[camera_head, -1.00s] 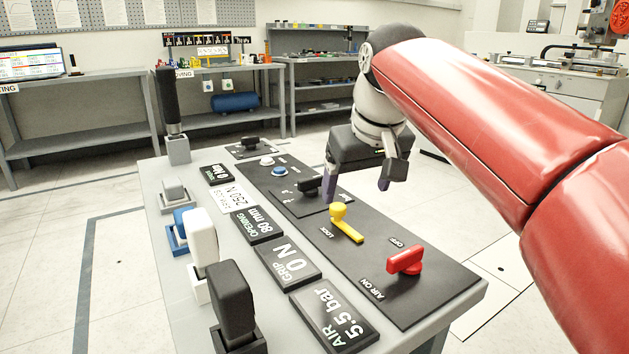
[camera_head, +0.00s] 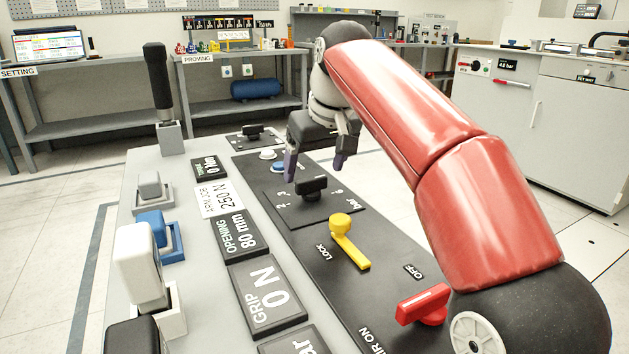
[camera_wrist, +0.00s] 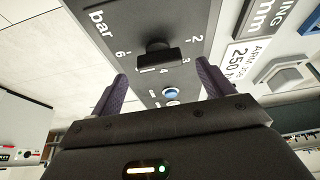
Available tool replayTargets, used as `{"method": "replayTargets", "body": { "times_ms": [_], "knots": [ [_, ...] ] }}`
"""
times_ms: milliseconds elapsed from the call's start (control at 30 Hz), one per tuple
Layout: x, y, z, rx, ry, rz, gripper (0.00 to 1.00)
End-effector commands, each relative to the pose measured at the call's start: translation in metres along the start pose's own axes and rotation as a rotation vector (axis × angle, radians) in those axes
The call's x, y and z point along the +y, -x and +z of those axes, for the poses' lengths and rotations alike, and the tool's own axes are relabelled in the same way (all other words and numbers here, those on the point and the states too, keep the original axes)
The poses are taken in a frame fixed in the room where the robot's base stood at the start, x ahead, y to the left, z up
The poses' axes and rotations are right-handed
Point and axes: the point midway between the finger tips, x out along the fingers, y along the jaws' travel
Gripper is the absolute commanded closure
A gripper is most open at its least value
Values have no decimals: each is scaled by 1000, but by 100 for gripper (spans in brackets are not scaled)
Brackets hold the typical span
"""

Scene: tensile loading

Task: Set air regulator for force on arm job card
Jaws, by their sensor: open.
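The air regulator is a black knob (camera_head: 311,187) on a dark plate marked "bar" with a scale of 2 to 6. It also shows in the wrist view (camera_wrist: 158,57), upside down, between and beyond my fingers. My gripper (camera_head: 314,176) is open above the regulator plate, its purple fingertips apart and clear of the knob. The arm job card (camera_head: 219,199) is a white label reading 250 N. The grip display (camera_head: 268,294) reads 0 N and the opening display (camera_head: 238,233) reads 80 mm. The air display (camera_head: 300,346) is cut off at the bottom edge.
A yellow lock lever (camera_head: 344,240) and a red air handle (camera_head: 423,304) stand on the panel nearer the camera. A blue button (camera_head: 278,167) lies behind the regulator. Sample blocks and a tall black handle (camera_head: 158,85) line the left side.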

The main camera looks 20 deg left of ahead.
Motion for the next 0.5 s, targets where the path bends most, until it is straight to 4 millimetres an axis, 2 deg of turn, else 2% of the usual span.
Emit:
{"method": "replayTargets", "body": {
  "times_ms": [33,200,500],
  "knots": [
    [0,-11,2,-1,0,0,20],
    [0,-29,1,0,-1,1,20],
    [0,-34,0,1,-1,1,20]
  ]
}}
